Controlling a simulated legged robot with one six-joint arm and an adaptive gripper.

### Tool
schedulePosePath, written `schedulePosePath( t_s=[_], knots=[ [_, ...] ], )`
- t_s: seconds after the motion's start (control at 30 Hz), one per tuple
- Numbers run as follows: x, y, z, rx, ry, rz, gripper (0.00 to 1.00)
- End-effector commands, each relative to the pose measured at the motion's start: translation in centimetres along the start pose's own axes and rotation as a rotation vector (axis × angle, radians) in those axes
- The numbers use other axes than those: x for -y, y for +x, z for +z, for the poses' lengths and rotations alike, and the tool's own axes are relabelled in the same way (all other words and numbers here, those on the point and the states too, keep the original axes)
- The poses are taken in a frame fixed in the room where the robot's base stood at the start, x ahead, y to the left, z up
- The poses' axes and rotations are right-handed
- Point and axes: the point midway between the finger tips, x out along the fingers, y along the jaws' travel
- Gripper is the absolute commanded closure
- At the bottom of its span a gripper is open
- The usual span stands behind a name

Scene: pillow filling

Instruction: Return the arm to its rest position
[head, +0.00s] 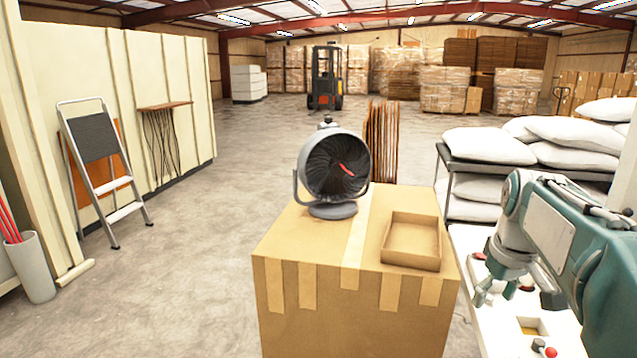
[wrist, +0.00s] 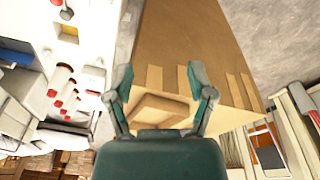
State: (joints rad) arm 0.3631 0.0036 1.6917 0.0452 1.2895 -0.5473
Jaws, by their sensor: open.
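My arm (head: 555,235) is at the right of the head view, teal and grey, reaching over a white machine panel. My gripper (head: 490,292) hangs above the panel, to the right of the large cardboard box. In the wrist view my gripper (wrist: 163,85) has its two teal fingers spread apart, with nothing between them. An open cardboard tray (wrist: 158,110) shows beyond the fingers there. I cannot tell the exact gap between gripper and panel.
A large taped box (head: 300,285) carries a black fan (head: 335,165) and the tray (head: 411,241). A rack of white pillows (head: 490,147) stands behind my arm. The white panel (head: 505,325) has red buttons. Floor (head: 190,270) at left is clear, beside a step ladder (head: 100,165).

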Motion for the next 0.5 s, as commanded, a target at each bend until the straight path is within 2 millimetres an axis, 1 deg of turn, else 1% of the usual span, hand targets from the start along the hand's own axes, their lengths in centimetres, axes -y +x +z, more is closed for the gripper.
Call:
schedulePosePath(
  t_s=[0.03,0.2,0.37,0.5],
  knots=[
    [1.5,-0.4,0.7,-0.018,0.004,0.009,0.30],
    [5.7,-0.8,3.2,-0.075,0.038,0.031,0.30],
    [9.3,-0.6,5.9,-0.135,0.070,0.043,0.30],
    [12.0,0.1,8.5,-0.189,0.099,0.044,0.30]
  ],
)
